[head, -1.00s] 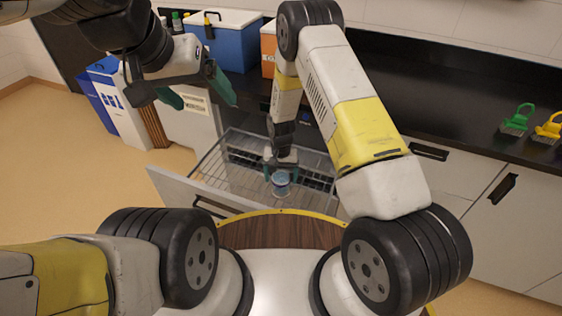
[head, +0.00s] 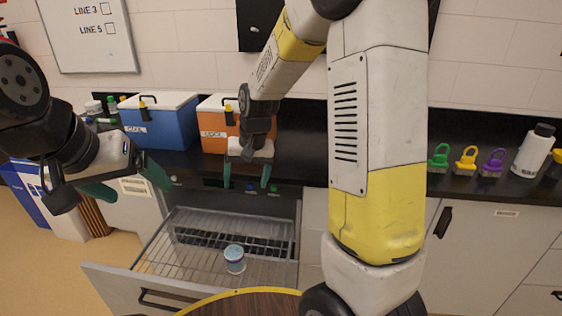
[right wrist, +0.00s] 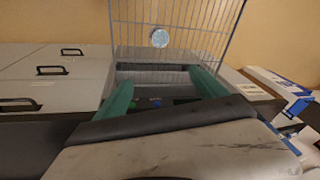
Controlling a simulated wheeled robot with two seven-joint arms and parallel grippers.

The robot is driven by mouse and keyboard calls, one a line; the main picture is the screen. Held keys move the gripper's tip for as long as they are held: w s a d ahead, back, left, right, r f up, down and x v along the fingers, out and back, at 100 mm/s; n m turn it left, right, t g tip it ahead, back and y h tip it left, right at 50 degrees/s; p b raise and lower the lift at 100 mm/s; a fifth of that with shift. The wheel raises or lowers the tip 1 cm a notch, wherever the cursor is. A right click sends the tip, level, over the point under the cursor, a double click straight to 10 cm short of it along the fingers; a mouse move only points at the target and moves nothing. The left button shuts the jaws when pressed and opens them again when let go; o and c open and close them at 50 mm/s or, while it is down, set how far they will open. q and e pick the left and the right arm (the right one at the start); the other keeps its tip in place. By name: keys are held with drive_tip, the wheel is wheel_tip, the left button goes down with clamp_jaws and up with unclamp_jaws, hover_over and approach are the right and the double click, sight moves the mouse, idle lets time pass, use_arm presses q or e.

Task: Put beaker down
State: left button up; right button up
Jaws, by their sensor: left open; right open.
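The beaker (head: 234,260), a small clear cup with a blue rim, stands upright on the wire rack (head: 190,259) of a pulled-out drawer. In the right wrist view the beaker (right wrist: 159,38) shows beyond my fingertips, apart from them, on the rack. My right gripper (head: 246,184) is open and empty, its teal fingers pointing down, well above the beaker and behind it. It also shows in the right wrist view (right wrist: 160,82), with a wide gap between its fingers. My left gripper (head: 126,184) is open and empty, to the left of the drawer.
A blue cooler (head: 160,124) and an orange cooler (head: 218,128) stand on the dark counter behind my right gripper. Green, yellow and purple tools and a white bottle (head: 533,151) stand on the counter at right. The rack around the beaker is mostly free.

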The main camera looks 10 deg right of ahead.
drive_tip(key=s+d+r+t, duration=0.2)
drive_tip(key=s+d+r, duration=0.2)
drive_tip(key=s+r, duration=0.4)
drive_tip(key=s+d+r+n+t, duration=0.1)
drive_tip(key=s+d+r, duration=0.3)
drive_tip(key=s+r, duration=0.3)
drive_tip(key=s, duration=0.5)
drive_tip(key=shift+s+r+t, duration=0.25)
drive_tip(key=shift+r+t, duration=0.1)
drive_tip(key=shift+t, duration=0.05)
